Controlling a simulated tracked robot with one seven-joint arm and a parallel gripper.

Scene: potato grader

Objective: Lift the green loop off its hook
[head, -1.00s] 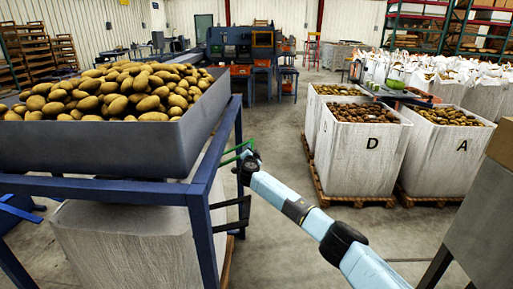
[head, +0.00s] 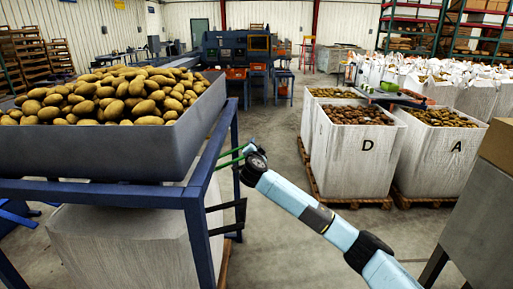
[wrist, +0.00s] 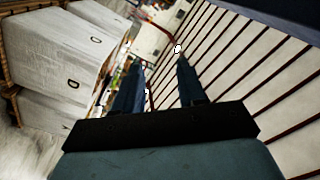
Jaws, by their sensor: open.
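The green loop (head: 232,152) shows in the head view as thin green bands beside the blue frame's post, level with the lower part of the potato hopper. Its hook cannot be told apart there. My gripper (head: 250,157) is at the right end of these bands; overlap hides whether it touches them. In the wrist view my gripper (wrist: 161,70) is open, with two dark blue fingers apart and nothing clear between them. I cannot make out the green loop in the wrist view.
The blue frame (head: 200,240) carries the hopper (head: 165,150) of potatoes. Dark brackets (head: 232,206) stick out from it below my gripper. A whitish bag (head: 130,240) stands underneath. Bags marked D (head: 345,170) and A (head: 435,165) stand right. Floor between is clear.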

